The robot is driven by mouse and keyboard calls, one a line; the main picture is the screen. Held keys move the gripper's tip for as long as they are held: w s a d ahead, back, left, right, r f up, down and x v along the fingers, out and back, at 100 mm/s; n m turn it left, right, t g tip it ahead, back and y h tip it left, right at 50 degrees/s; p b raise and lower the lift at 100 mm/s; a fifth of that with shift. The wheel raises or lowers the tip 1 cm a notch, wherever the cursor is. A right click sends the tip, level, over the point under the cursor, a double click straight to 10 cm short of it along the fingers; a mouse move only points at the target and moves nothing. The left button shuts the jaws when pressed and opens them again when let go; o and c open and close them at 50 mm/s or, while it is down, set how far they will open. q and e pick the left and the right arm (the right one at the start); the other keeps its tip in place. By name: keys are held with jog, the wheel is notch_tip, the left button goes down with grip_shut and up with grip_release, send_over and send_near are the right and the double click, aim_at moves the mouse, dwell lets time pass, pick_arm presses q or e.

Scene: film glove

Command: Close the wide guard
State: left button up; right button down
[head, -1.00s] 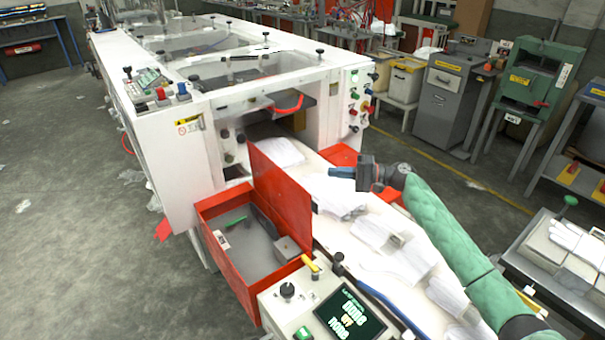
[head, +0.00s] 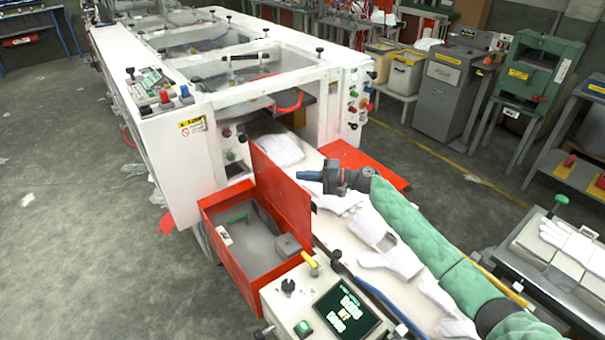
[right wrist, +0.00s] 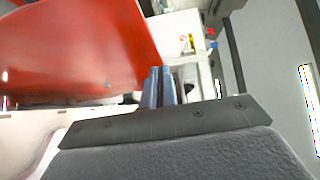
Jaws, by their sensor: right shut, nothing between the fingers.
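Two red panels flank the glove conveyor at the machine's mouth; I cannot tell for certain which is the wide guard. The left panel (head: 281,197) stands upright along the red box's inner side. The right panel (head: 365,166) sticks out on the conveyor's far side. My right gripper (head: 298,175) is over the conveyor, its blue fingers together and empty, pointing left towards the upright panel; whether it touches is unclear. In the right wrist view the closed fingers (right wrist: 160,73) show beside a large red surface (right wrist: 80,50). My left gripper is out of view.
White gloves (head: 390,250) lie along the conveyor under my right arm. The red open box (head: 235,270) holds small items. A control panel with a screen (head: 345,312) stands in front. The white machine (head: 185,150) has clear top covers. A glove table (head: 560,250) is at right.

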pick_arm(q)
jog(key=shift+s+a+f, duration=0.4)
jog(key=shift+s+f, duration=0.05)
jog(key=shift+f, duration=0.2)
pick_arm(e)
jog(key=shift+s+a, duration=0.3)
jog(key=shift+a, duration=0.15)
jog(key=shift+a, duration=0.1)
